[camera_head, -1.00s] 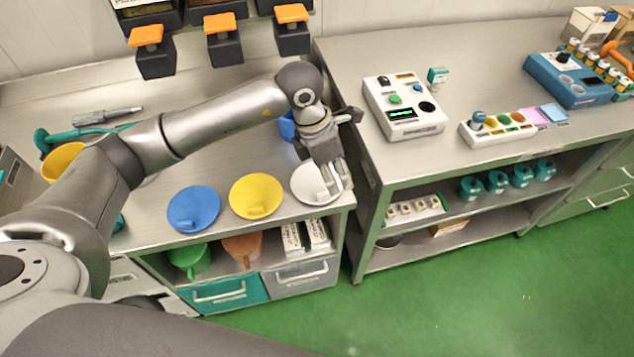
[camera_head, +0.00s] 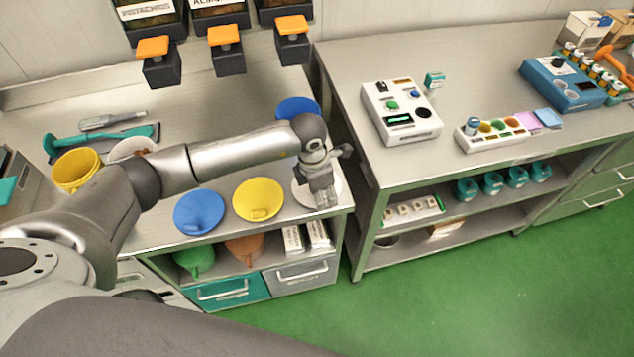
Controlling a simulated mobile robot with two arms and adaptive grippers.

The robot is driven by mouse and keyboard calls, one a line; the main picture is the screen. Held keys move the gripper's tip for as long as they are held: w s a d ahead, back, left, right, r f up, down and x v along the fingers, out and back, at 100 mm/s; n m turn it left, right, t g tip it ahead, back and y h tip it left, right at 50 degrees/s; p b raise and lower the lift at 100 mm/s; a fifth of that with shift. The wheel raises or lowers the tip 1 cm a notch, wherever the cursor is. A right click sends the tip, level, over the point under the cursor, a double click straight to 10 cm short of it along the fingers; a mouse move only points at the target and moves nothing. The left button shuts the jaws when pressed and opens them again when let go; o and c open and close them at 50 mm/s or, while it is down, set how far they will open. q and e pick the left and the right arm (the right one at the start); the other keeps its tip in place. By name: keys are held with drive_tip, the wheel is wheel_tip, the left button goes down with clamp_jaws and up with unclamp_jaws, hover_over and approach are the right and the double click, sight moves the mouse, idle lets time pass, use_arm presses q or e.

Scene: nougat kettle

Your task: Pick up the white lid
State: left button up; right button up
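The white lid (camera_head: 301,194) lies flat near the front right corner of the left steel table. It is round, and my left gripper covers its middle and its handle. My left gripper (camera_head: 326,201) points down over the lid with its fingers low at the lid's surface. From this angle I cannot tell whether the fingers are closed on the handle. My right gripper is not in view.
A yellow lid (camera_head: 258,198) and a blue lid (camera_head: 199,212) lie to the left in a row. A blue container (camera_head: 297,107) stands behind my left wrist. Dispensers (camera_head: 227,58) hang above the table's back. A gap separates this table from the right table (camera_head: 350,70).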

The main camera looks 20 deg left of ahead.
use_arm(q)
drive_tip(key=shift+d+f, duration=0.1)
drive_tip(key=shift+f, duration=0.45)
clamp_jaws()
drive_tip(key=shift+r, duration=0.1)
